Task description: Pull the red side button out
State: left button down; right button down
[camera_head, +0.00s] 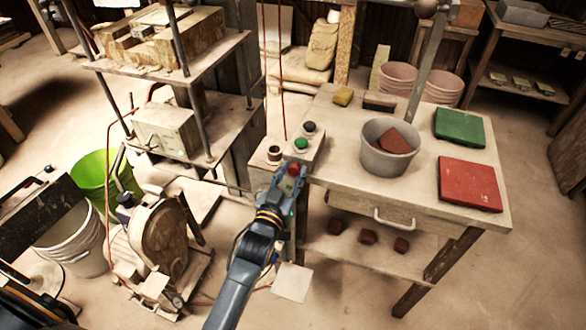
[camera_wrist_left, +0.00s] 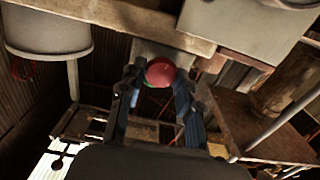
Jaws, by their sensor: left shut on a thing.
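The red side button (camera_head: 293,168) sits on the near end of a pale control box (camera_head: 311,147) at the left edge of the work table. The same red button (camera_wrist_left: 160,72) shows in the left wrist view as a round red knob between the two fingers. My left gripper (camera_wrist_left: 158,82) is shut on the button, one finger on each side. In the head view my left gripper (camera_head: 291,178) reaches up to the button from below. The box top carries a green button (camera_head: 301,144) and a dark button (camera_head: 309,127). My right gripper is not in view.
A press frame (camera_head: 200,130) stands to the left.

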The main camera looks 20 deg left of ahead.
pick_arm(q)
jog(key=c, duration=0.9)
grip_release()
jog(key=shift+s+f, duration=0.1)
jog(key=shift+s, duration=0.05)
jog(key=shift+c, duration=0.2)
jog(key=shift+s, duration=0.1)
jog(key=s, duration=1.2)
jog(key=shift+a, duration=0.2)
